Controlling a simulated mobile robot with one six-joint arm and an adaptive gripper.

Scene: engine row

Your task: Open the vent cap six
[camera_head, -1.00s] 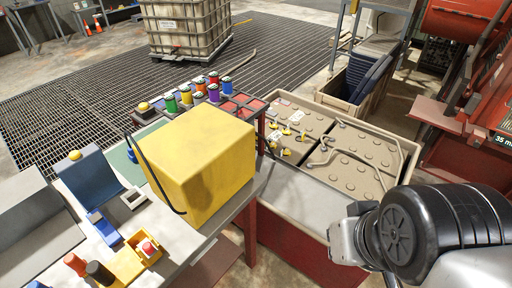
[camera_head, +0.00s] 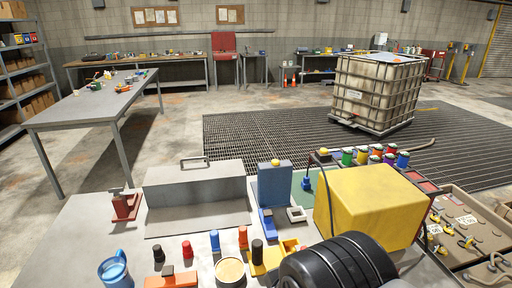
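Brown battery-like blocks (camera_head: 484,212) sit in a bin at the right edge, cut off by the frame. Small yellow and white fittings lie on their near left part. I cannot tell which cap is vent cap six, or whether it is open or closed. My gripper is not in view; only a black rounded link of my arm shows at the bottom, in front of the workbench.
A workbench (camera_head: 85,235) fills the foreground, with a yellow box (camera_head: 368,205), a grey metal case (camera_head: 195,195), a blue mug (camera_head: 115,270) and several small coloured items. A caged tank (camera_head: 375,90) stands on the floor grating. Open floor lies at left centre.

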